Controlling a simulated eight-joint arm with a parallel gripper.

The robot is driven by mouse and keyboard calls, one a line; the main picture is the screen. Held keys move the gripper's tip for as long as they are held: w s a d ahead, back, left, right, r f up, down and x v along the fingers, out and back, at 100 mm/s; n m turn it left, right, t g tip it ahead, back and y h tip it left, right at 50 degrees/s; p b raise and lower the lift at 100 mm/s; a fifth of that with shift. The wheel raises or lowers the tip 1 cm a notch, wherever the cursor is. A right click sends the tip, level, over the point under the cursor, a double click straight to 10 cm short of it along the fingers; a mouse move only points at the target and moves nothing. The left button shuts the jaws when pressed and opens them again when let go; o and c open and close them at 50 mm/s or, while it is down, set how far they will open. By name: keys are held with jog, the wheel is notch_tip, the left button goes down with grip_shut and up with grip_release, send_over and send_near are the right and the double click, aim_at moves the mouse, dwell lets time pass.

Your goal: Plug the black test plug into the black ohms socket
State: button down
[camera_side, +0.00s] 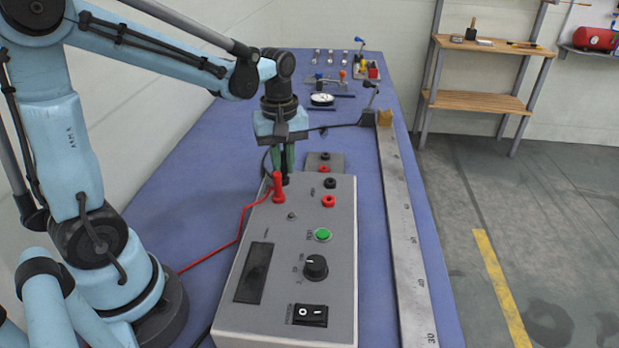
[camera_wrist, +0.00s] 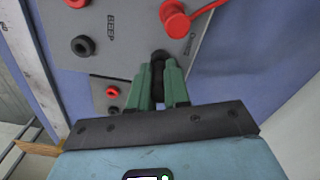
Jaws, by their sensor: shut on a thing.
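My gripper (camera_side: 284,172) points down over the far left end of the grey meter box (camera_side: 240,305). Its green fingers are shut on the black test plug, which shows as a dark upright body between them in the wrist view (camera_wrist: 158,82). The black ohms socket is at or just below the fingertips, largely hidden by plug and fingers; I cannot tell whether the plug tip is inside it. The red test plug (camera_side: 278,190) stands upright just in front, its red lead running left; it also shows in the wrist view (camera_wrist: 175,20).
Another black socket (camera_side: 330,183) and red socket (camera_side: 328,201) lie to the right on the box. A small grey plate (camera_side: 336,162) with red and black terminals sits behind. A long metal ruler (camera_side: 402,230) runs along the right. The bench's left side is mostly clear.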

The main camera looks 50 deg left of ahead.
jog(key=shift+f, duration=0.5)
jog(key=c, duration=1)
grip_release()
notch_tip(320, 180, up, 12)
jog(key=shift+r, duration=0.1)
jog(key=shift+f, duration=0.2)
jog(key=shift+f, duration=5.75)
jog(key=shift+r, duration=0.1)
